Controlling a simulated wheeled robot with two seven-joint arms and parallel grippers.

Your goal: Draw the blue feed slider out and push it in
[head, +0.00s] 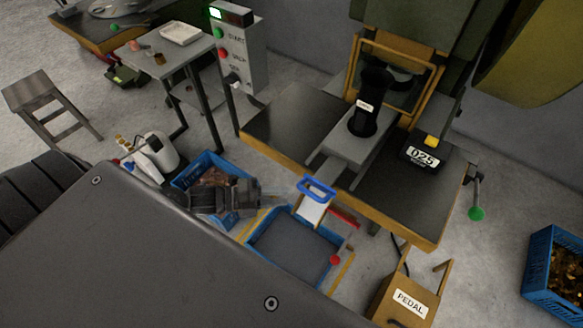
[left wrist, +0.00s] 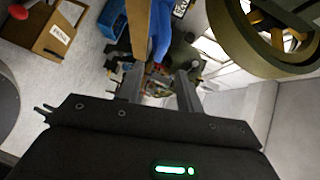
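A blue part (left wrist: 160,30), which looks like the handle, shows beyond the fingertips there. I cannot tell the exact gap between them. My right gripper is not in view.
The press table (head: 400,215) has an orange edge and a black punch (head: 370,103) above the slide. Below the handle is a blue-rimmed tray (head: 290,282). A blue crate (head: 208,167) sits behind my left gripper. The pedal box (head: 408,300) stands at front right.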

